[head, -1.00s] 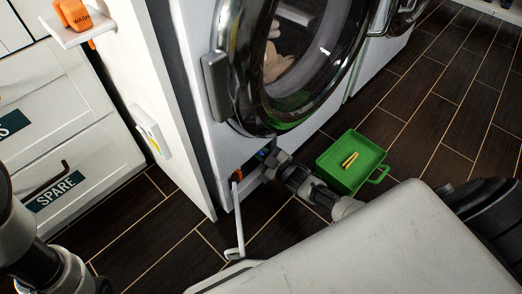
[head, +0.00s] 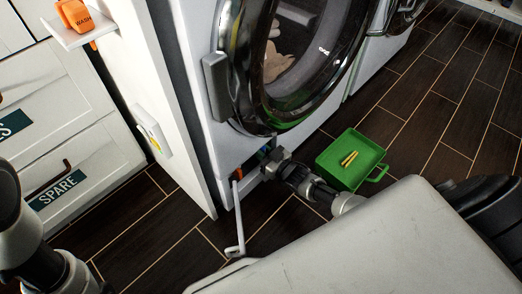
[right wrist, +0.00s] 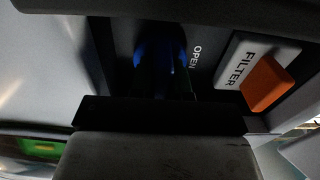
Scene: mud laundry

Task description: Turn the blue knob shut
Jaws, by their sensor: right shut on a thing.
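The blue knob (right wrist: 160,48) is in a dark recess low on the washer, beside the word OPEN, in the right wrist view. In the head view it is almost wholly hidden behind my right gripper (head: 270,160). That gripper reaches into the recess at the washer's foot and is shut on the knob; its dark jaw (right wrist: 160,115) covers the knob's near part in the right wrist view. How far the knob is turned cannot be told. My left arm shows at the lower left of the head view, but its gripper is outside the picture.
An orange filter handle (right wrist: 266,84) with a FILTER label (right wrist: 242,60) sits beside the knob. A white flap (head: 238,215) hangs out below the recess. A green tray (head: 338,181) with yellow pieces lies on the floor to the right. A white side panel (head: 150,95) stands left of the washer.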

